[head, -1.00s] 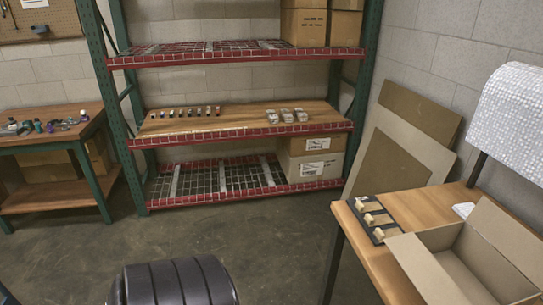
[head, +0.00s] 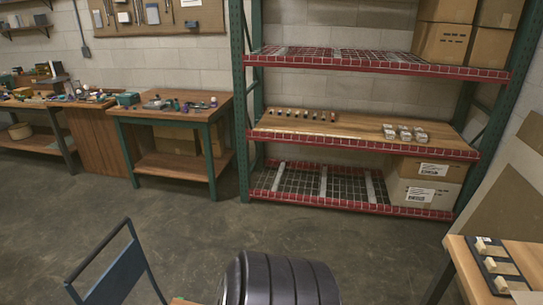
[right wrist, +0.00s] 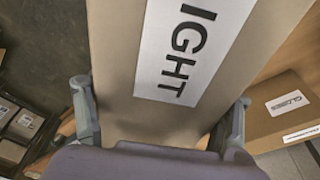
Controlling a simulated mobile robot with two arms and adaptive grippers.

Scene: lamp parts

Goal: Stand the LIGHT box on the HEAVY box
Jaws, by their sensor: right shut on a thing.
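The LIGHT box (right wrist: 125,50) is a tan carton with a white label (right wrist: 180,45). The letters "IGHT" show on the label; the box's far end is cut off by the frame. My right gripper (right wrist: 160,118) is shut on it, with one finger on each side. The head view does not show this box or either gripper. I see no box that I can read as HEAVY.
A green rack with red-edged shelves (head: 365,155) stands at the back, with cartons (head: 425,183) on its lowest shelf. A green-legged workbench (head: 170,113) is left of it. A blue frame (head: 112,268) stands near left. The floor (head: 150,215) between is clear.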

